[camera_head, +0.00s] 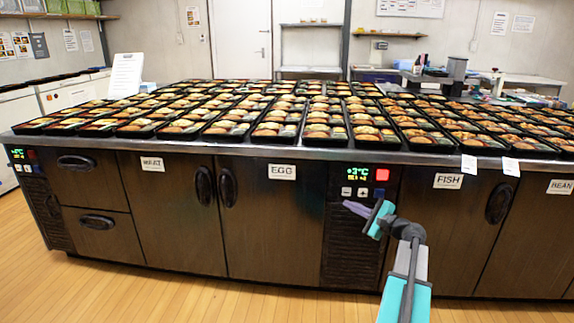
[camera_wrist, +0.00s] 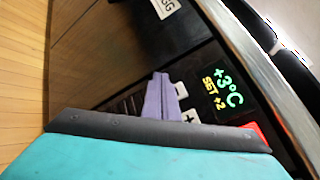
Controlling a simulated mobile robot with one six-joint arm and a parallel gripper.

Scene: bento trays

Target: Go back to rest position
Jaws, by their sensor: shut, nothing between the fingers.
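My gripper (camera_head: 361,210) is in front of the dark refrigerated counter (camera_head: 275,225), near its right control panel. Its purple fingers are together and hold nothing. In the wrist view the purple fingers (camera_wrist: 161,98) point at the panel, beside the light buttons and the display (camera_wrist: 226,88), which reads +3°C, SET +2. In the head view the same green display (camera_head: 357,172) sits left of a red square button (camera_head: 382,174). I cannot tell whether the fingertips touch the panel.
Many bento trays (camera_head: 265,129) cover the countertop. Doors carry labels MEAT (camera_head: 152,164), EGG (camera_head: 282,171), FISH (camera_head: 448,181) and BEAN. Dark handles (camera_head: 228,187) stick out from the doors. The wooden floor (camera_head: 130,297) in front is clear.

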